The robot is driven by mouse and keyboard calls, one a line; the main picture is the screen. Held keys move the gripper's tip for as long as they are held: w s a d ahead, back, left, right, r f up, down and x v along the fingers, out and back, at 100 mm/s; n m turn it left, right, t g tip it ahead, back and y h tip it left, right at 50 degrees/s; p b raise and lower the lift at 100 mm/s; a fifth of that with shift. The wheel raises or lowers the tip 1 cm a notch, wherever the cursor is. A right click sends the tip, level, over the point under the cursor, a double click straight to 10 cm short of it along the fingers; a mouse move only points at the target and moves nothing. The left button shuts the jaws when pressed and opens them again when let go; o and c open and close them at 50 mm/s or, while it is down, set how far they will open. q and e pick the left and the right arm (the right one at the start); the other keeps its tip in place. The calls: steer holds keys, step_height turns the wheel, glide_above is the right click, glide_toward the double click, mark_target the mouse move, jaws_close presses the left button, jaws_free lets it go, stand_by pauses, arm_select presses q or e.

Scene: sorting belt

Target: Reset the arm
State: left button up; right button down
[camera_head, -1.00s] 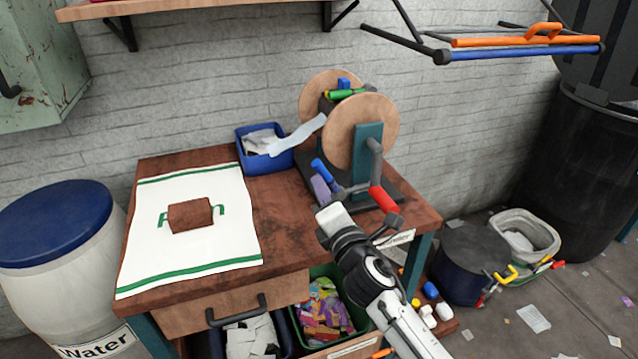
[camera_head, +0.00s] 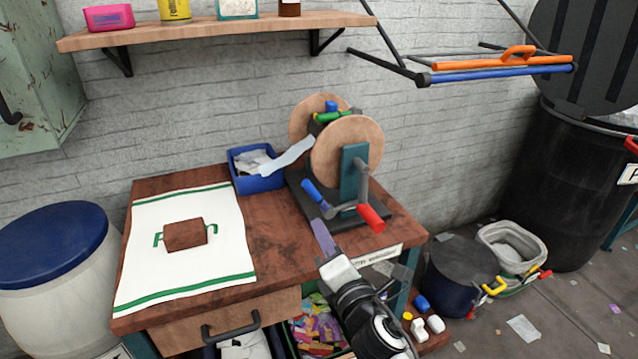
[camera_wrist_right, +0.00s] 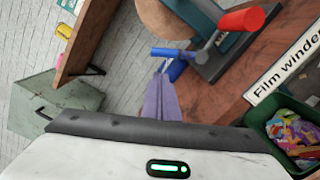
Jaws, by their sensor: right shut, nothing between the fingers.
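My right gripper (camera_head: 322,238) shows in the head view at the front edge of the wooden table (camera_head: 285,245), its narrow purple-grey fingers closed together and empty. In the right wrist view the closed fingers (camera_wrist_right: 160,103) point up at the middle of the picture. They appear just in front of the film winder (camera_head: 345,150), near its blue handle (camera_head: 313,192); I cannot tell the exact gap. The winder's red crank grip (camera_head: 371,218) is to the right of the fingers. My left gripper is in neither view.
A white cloth (camera_head: 190,265) with a brown block (camera_head: 185,235) lies on the table's left. A blue bin (camera_head: 260,183) stands behind. A shelf (camera_head: 215,30) and a hanging rack (camera_head: 500,65) are above. An open green bin of scraps (camera_wrist_right: 290,130) is below the table edge.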

steer(key=s+d+f+m+g+h, duration=0.1)
steer(key=s+d+f+m+g, duration=0.1)
steer(key=s+d+f+m, duration=0.35)
steer(key=s+d+f+m+g+h, duration=0.1)
steer(key=s+d+f+m+g, duration=0.1)
steer(key=s+f+m, duration=0.7)
steer(key=s+d+f+m+g, duration=0.2)
steer(key=s+d+f+m, duration=0.2)
steer(key=s+f, duration=0.3)
steer(key=s+d+f+m+g+h, duration=0.1)
steer(key=s+d+f+m+g, duration=0.2)
steer(key=s+f+m, duration=0.3)
steer(key=s+d+f, duration=0.1)
steer(key=s, duration=0.3)
steer(key=shift+s, duration=0.3)
